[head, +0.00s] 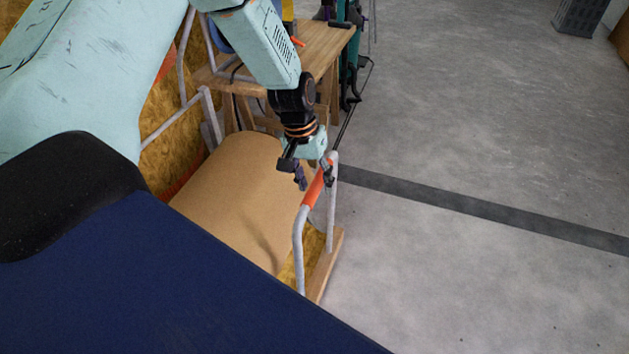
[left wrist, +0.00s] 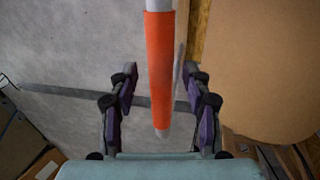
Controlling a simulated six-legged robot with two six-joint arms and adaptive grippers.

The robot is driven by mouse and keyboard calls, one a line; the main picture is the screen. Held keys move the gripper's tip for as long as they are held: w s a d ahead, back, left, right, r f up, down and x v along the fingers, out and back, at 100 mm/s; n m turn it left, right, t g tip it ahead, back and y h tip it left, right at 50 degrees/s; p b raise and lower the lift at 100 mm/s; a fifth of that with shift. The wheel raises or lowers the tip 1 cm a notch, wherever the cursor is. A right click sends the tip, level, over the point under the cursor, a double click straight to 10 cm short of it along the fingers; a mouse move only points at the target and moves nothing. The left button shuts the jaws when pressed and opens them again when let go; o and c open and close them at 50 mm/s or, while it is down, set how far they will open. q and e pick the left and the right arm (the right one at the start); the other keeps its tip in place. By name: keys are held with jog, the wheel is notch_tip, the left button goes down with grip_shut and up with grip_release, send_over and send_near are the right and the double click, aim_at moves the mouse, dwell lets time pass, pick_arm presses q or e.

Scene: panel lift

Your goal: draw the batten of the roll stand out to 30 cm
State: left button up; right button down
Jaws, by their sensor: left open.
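The roll stand carries a wide tan sheet or roll (head: 235,185) with a smooth curved top. At its right end is a pale wooden strip (head: 328,268), which looks like the batten, with a grey tube handle (head: 298,250) standing up from it. The handle has an orange grip (head: 316,190), which also shows in the left wrist view (left wrist: 160,70). My left gripper (head: 316,180) is open at the upper part of this grip. In the left wrist view its two fingers (left wrist: 160,88) stand on either side of the orange grip, with gaps on both sides. My right gripper is not in view.
A wooden table (head: 325,48) stands behind the stand, with dark equipment beside it. A chipboard panel (head: 160,115) is at the left. The grey floor (head: 470,250) to the right is clear, crossed by a dark strip (head: 480,207). A grey bin (head: 578,14) is far off.

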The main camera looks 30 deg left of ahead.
pick_arm(q)
jog(key=shift+c, duration=0.3)
grip_shut()
dwell(0.3)
